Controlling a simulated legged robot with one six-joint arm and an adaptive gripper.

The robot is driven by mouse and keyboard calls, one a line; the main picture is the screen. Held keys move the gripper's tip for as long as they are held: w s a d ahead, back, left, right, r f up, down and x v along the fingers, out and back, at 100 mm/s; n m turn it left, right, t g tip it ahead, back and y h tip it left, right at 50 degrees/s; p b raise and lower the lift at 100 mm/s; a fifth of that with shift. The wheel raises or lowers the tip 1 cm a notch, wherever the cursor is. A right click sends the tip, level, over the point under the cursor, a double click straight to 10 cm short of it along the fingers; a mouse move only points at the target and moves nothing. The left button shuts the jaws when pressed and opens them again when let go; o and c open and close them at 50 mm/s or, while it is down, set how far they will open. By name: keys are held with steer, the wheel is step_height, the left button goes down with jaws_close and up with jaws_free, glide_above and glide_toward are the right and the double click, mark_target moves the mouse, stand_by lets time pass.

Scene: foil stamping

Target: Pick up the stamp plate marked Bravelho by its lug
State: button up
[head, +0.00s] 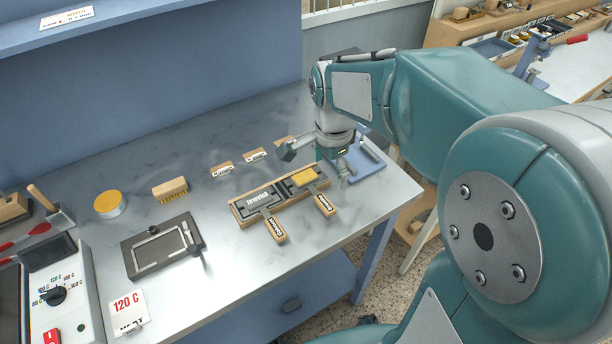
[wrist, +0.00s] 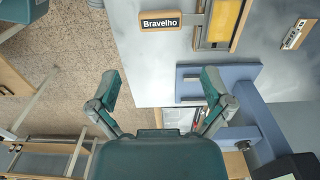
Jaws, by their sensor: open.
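The stamp plate marked Bravelho shows in the wrist view as a yellow plate (wrist: 224,20) with a lug (wrist: 160,21) that bears the black label "Bravelho". In the head view it appears to be the right-hand yellow plate (head: 304,178) in a wooden rack (head: 243,215), its lug (head: 324,206) pointing to the table's front. A darker plate (head: 263,199) with its own lug (head: 270,228) sits at the left of the rack. My gripper (head: 344,170) is open and empty, right of the rack. In the wrist view its fingers (wrist: 162,75) are apart, below the lug and not touching it.
A blue stand (head: 366,167) lies close to my gripper at the table's right end; it also shows in the wrist view (wrist: 218,72). A dark framed plate (head: 150,262), a brush (head: 170,190) and a yellow-topped tin (head: 109,205) stand to the left.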

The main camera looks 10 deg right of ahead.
mark_target(325, 203)
steer(key=f, duration=1)
steer(key=shift+a+f, duration=0.2)
steer(key=shift+a, duration=0.05)
steer(key=c, duration=1)
